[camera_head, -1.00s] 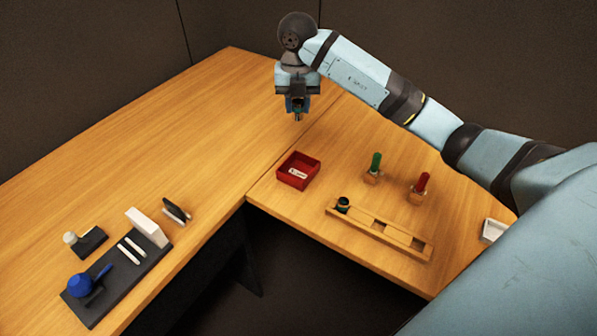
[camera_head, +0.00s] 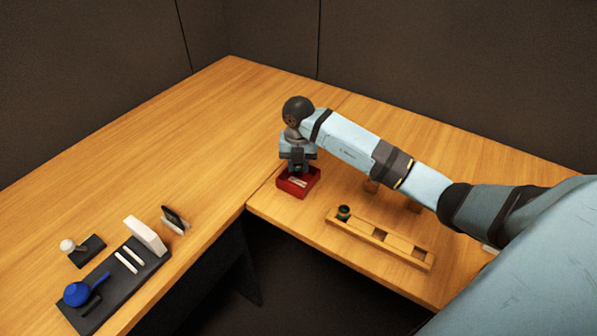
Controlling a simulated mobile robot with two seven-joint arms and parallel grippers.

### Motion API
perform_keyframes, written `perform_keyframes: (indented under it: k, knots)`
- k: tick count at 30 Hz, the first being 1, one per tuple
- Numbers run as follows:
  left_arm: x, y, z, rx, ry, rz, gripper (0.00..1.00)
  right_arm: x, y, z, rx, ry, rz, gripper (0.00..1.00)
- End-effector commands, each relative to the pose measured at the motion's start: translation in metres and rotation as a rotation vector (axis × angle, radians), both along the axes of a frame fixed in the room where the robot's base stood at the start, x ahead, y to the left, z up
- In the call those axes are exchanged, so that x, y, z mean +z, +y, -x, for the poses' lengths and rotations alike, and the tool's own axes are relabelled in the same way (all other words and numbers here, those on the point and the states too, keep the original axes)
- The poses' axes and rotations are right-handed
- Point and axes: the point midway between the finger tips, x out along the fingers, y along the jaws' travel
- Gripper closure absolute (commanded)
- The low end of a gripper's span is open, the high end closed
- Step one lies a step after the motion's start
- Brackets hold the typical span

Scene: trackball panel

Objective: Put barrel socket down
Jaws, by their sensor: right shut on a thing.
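My right gripper (camera_head: 298,170) points down over the red tray (camera_head: 291,189), with its fingertips at or just above the tray's opening. It is shut on a small part, which I take to be the barrel socket. That part is hidden by the fingers and the tray wall, so I cannot tell whether it touches the tray floor. My left gripper is not in view.
A wooden rack (camera_head: 384,244) with a dark round part (camera_head: 343,212) in its left slot lies in front. A dark mat (camera_head: 101,306) with a blue tool (camera_head: 78,293) lies at left. The left table's middle is clear.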

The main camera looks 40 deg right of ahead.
Motion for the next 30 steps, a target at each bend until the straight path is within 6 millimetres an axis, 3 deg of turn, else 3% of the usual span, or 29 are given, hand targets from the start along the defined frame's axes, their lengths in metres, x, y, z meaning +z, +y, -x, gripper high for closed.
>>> perform_keyframes:
  k: [6, 17, 18, 19, 30]
  knots:
    - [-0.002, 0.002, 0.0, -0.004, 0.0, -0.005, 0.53, -0.031, 0.0, 0.0, 0.0, 0.002, -0.001, 0.94]
    - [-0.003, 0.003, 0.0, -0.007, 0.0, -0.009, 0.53, -0.036, 0.0, 0.0, 0.001, 0.001, 0.001, 0.94]
    - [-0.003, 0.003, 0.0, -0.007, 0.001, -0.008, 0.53, -0.035, 0.0, 0.0, 0.001, 0.0, 0.0, 0.66]
    - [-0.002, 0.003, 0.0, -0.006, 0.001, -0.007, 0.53, -0.035, 0.0, 0.0, 0.001, 0.0, 0.0, 0.6]
    - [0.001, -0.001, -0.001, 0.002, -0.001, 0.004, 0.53, -0.028, 0.0, 0.0, 0.001, -0.001, -0.001, 0.6]
